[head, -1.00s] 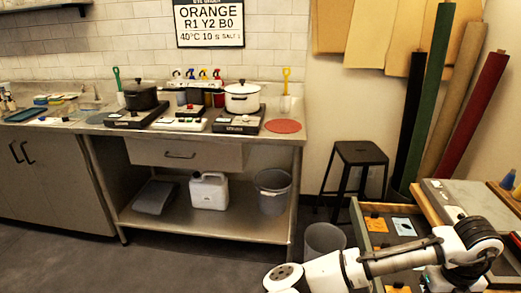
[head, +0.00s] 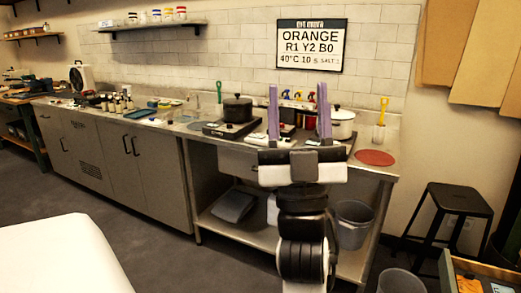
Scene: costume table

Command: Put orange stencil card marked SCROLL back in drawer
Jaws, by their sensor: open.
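My gripper (head: 298,90) is raised in the middle of the head view, its two purple fingers upright and wide apart. Nothing is between them. Behind it are the pots and the steel counter. A corner of the open drawer (head: 447,272) shows at the bottom right, far to the right of my gripper. Part of an orange card (head: 467,284) lies in it, cut off by the picture edge. I cannot read any marking on it, so I cannot tell whether it is the SCROLL card.
The steel counter (head: 385,172) carries a black pot (head: 237,109), a white pot (head: 342,125) and a red round mat (head: 375,158). A black stool (head: 455,205) and a grey bin (head: 400,282) stand at the right. A white surface (head: 60,262) fills the bottom left; floor between is clear.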

